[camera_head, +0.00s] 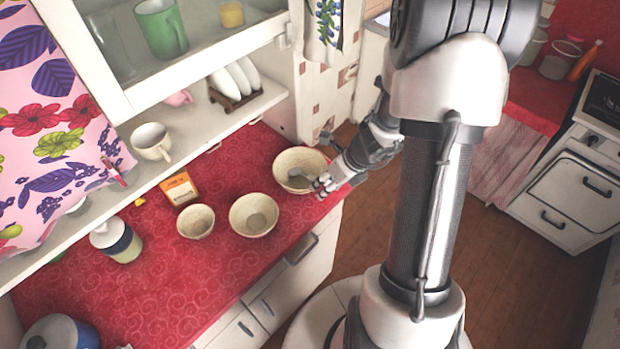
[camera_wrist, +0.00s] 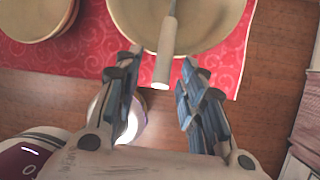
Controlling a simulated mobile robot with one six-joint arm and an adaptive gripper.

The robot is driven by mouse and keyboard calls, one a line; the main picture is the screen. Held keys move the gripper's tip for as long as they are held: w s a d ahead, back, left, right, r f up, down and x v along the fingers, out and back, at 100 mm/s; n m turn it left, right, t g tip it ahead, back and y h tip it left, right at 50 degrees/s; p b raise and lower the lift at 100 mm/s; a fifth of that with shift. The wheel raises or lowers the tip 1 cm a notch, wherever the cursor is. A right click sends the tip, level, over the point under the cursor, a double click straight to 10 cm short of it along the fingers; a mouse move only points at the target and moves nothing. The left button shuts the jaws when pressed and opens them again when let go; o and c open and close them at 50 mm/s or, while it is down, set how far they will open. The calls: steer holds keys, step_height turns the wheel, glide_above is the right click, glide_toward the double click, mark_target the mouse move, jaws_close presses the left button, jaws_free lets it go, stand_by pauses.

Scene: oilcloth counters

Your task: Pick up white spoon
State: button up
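The white spoon (camera_wrist: 166,52) leans in the largest cream bowl (camera_wrist: 215,22), its handle sticking out over the rim towards my gripper. In the head view the same bowl (camera_head: 288,160) stands at the right end of the red counter, and the spoon (camera_head: 328,181) looks greyish inside it. My gripper (camera_head: 326,184) is at the bowl's right rim. In the wrist view my gripper (camera_wrist: 162,64) is open, with the handle end between its fingertips and a gap visible on both sides. The handle appears untouched.
Two smaller bowls (camera_head: 254,214) (camera_head: 196,221) and an orange-labelled box (camera_head: 179,188) stand left of the large bowl. A shelf (camera_head: 205,120) with a cup (camera_head: 151,141) hangs above the counter. The wooden floor (camera_head: 395,230) is open to the right.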

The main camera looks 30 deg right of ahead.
jaws_close()
stand_by(0.3)
